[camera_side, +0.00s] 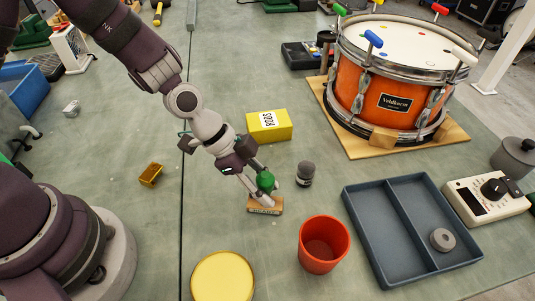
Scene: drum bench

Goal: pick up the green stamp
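The green stamp has a round green knob (265,181) and a light wooden base with small dark lettering on its front edge. It stands upright on the green bench, in the lower middle of the side view. My gripper (265,193) points down at it, with its fingers low around the stamp just above the base. One finger shows left of the knob, and the other is partly hidden by it. I cannot tell whether the fingers touch the stamp or are closed on it.
A yellow box (270,125) lies behind, and a small dark jar (305,173) stands close right. An orange cup (324,246) and a yellow round tin (223,277) are in front. A divided tray (403,183) and drum (391,97) are at right. Bench left of my gripper is mostly clear.

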